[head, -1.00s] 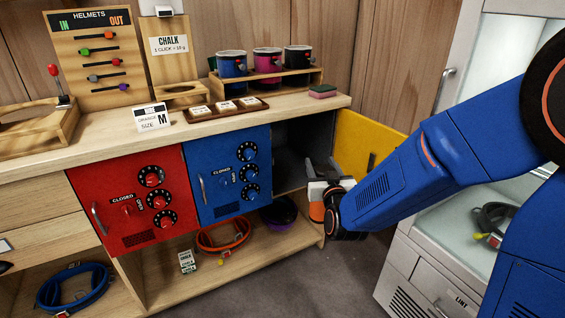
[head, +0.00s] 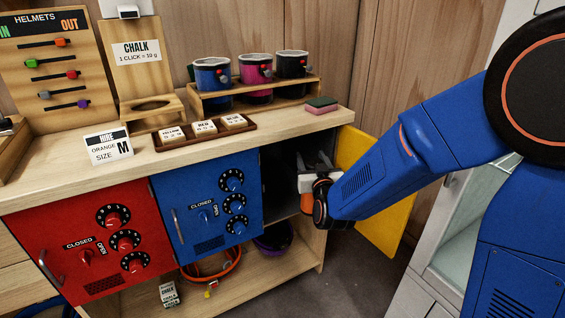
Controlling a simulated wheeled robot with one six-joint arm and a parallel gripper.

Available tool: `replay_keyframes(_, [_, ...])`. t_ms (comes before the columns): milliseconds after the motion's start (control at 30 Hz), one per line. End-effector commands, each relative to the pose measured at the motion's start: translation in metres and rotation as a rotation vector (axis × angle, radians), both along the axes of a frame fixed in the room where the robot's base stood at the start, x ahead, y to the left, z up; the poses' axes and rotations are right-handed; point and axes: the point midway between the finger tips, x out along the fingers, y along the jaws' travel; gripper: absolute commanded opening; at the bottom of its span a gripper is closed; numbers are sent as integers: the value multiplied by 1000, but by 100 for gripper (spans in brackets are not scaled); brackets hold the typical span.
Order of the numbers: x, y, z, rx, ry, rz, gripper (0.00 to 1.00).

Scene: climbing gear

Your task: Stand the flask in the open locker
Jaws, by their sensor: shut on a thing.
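The open locker (head: 278,182) is the dark compartment to the right of the blue locker. Its yellow door (head: 385,215) is swung out to the right, behind my arm. My gripper (head: 316,160) is at the right side of the locker opening, its grey fingers pointing inward. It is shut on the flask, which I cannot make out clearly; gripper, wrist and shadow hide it. I cannot tell whether the flask touches the locker floor.
The red locker (head: 88,235) and blue locker (head: 207,203) are closed. Cups (head: 212,75) and a sponge (head: 321,106) stand on the counter above. A white cabinet (head: 425,285) stands at right.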

Motion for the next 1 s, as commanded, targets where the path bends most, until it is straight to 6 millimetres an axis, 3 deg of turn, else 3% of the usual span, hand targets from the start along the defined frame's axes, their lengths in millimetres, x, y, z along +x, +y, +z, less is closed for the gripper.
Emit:
replay_keyframes(600, [103,70,0,1,-1,0,0])
replay_keyframes(1000, [135,91,0,1,-1,0,0])
